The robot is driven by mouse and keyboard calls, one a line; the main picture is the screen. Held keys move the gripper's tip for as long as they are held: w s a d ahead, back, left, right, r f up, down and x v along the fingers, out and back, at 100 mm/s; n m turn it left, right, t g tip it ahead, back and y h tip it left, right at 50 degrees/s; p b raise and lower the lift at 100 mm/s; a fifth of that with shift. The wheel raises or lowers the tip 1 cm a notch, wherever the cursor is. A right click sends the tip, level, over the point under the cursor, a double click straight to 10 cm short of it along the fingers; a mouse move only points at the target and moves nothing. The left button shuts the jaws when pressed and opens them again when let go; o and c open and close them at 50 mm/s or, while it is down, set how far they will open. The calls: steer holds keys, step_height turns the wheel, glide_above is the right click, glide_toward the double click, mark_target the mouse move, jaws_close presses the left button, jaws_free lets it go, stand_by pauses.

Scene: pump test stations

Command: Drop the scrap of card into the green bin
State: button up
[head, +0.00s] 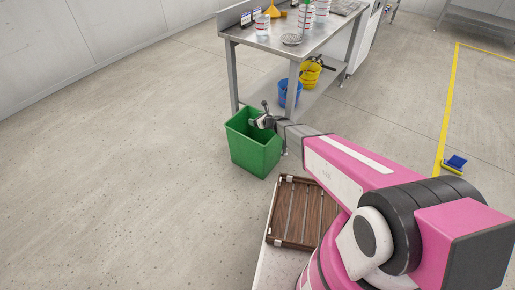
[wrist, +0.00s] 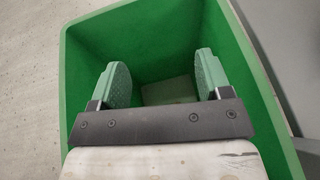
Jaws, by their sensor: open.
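The green bin (head: 254,150) stands on the floor by the near-left leg of the steel table. My gripper (head: 260,117) is over the bin's open top. In the wrist view, my gripper (wrist: 163,80) is open, its two green pads wide apart with nothing between them. The bin (wrist: 78,50) surrounds the pads in that view. A flat, pale beige patch, which looks like the scrap of card (wrist: 168,91), lies low inside the bin, partly hidden by the gripper's dark crossbar. The head view does not show the bin's inside clearly.
The steel table (head: 276,42) holds striped containers and a mesh dish. A blue bucket (head: 289,94) and a yellow bucket (head: 310,75) are on its lower shelf. A wooden slatted tray (head: 297,215) lies near my arm. Floor left of the bin is clear.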

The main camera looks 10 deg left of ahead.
steer(key=v, duration=1)
steer(key=shift+s+d+r, duration=0.15)
steer(key=shift+d+r, duration=0.05)
steer(key=shift+d, duration=0.05)
steer(key=s+d+r+n+g+h, duration=0.2)
steer(key=s+d+r+n+h, duration=0.2)
steer(key=s+d+n, duration=0.3)
steer(key=s+d+r+n+g+h, duration=0.2)
steer(key=s+d+r+n, duration=0.4)
steer(key=d, duration=1.1)
steer(key=s+d+r+n+g+h, duration=0.3)
steer(key=s+d+r+n+h, duration=0.2)
steer(key=d+n, duration=0.6)
steer(key=s+d+r, duration=0.1)
steer(key=s+r, duration=0.1)
steer(key=shift+s+d+h, duration=0.3)
steer(key=shift+s+d, duration=0.05)
